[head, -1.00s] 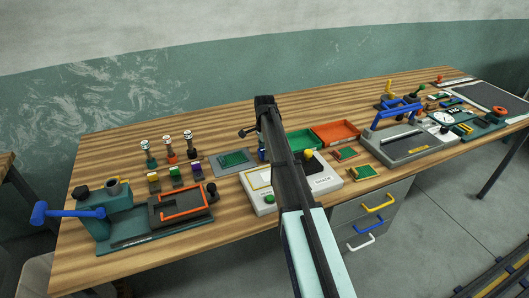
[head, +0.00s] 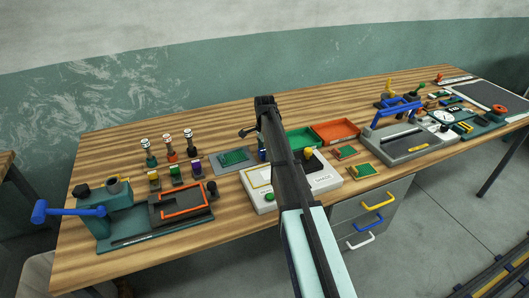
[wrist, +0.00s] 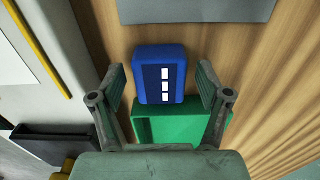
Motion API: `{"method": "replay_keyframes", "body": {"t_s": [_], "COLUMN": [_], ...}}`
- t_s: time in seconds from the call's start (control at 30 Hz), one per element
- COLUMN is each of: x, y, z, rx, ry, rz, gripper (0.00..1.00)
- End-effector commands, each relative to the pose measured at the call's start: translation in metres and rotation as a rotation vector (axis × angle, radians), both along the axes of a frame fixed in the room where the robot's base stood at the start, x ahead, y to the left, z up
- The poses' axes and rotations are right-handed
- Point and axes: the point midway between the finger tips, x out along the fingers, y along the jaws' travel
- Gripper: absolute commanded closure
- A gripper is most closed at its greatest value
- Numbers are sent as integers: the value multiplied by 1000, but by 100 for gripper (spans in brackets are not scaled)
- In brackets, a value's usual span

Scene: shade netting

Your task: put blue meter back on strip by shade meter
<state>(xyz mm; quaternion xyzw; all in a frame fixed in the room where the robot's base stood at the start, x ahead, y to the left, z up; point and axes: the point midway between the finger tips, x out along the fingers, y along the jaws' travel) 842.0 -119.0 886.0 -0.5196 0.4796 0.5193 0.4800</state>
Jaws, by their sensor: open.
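The blue meter (wrist: 160,74), a blue block with white squares on a darker face, is between the two fingers of my gripper (wrist: 164,82) in the wrist view. My gripper is open, with a finger on each side; I cannot tell whether either touches the meter. In the head view a sliver of the blue meter (head: 262,156) shows beside my arm, which hides my gripper. The white shade meter (head: 325,181), with a yellow-topped knob and a green button, is partly behind my arm.
A green tray (wrist: 184,128) lies close by the blue meter, with an orange tray (head: 336,132) beside it in the head view. A grey plate with a green board (head: 234,158) lies left of the blue meter. Several coloured posts stand further left. Bare wood lies behind.

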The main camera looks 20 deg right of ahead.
Motion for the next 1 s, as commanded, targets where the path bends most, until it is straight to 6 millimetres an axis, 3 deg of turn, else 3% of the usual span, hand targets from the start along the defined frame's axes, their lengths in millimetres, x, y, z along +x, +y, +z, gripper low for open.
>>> {"method": "replay_keyframes", "body": {"t_s": [0.17,0.6,0.8,1.0], "x": [1,1,0,0], "y": [0,0,0,0], "z": [22,101,117,119], "rx": [-1,-1,0,0], "ry": [-3,-2,-1,0], "rz": [0,0,0,0], "gripper": [24,24,24,24]}}
